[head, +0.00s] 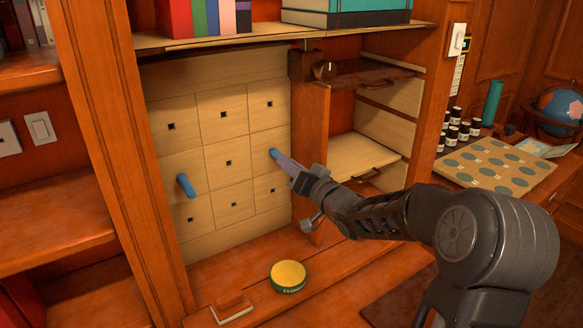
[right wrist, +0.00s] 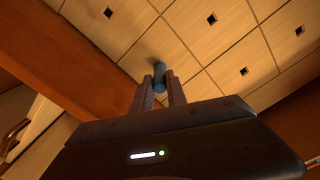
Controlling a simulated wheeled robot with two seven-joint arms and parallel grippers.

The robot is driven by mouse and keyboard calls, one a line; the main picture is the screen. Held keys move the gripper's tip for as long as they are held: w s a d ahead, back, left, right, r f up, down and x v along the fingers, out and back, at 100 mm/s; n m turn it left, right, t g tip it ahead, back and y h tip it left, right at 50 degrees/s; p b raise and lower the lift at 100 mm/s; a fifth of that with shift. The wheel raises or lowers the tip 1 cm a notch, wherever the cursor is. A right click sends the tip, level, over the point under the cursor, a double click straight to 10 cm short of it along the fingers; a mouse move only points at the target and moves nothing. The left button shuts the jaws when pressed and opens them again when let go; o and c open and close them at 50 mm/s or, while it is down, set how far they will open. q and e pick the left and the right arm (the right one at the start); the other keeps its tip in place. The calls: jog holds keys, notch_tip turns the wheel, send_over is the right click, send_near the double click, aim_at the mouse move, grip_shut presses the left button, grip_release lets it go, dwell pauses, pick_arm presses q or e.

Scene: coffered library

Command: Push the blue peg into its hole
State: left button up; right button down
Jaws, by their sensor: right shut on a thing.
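A pale wooden panel (head: 238,134) at the back of the recess has a grid of square tiles with small dark holes. One blue peg (head: 274,154) stands out from the middle row's right tile. My right gripper (head: 283,162) is shut on this peg. In the right wrist view, the peg (right wrist: 161,76) sits between the two fingers (right wrist: 160,88), with its far end at the panel. How deep it sits is hidden. A second blue peg (head: 186,186) sticks out of the middle row's left tile, clear of the gripper. My left gripper is not in view.
A wooden post and open drawers (head: 365,155) stand right of the panel, close to my right arm. A shelf with books (head: 345,14) hangs above. A round yellow-topped tin (head: 288,276) and a small block (head: 231,308) lie on the ledge below.

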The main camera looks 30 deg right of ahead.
jog(key=shift+w, duration=0.45)
jog(key=c, duration=1.3)
grip_release()
jog(key=shift+o, duration=0.2)
jog(key=shift+s, duration=0.15)
jog(key=s, duration=0.7)
jog(key=shift+s+b, duration=0.3)
jog(key=shift+b, duration=0.15)
jog(key=shift+a+f, duration=0.1)
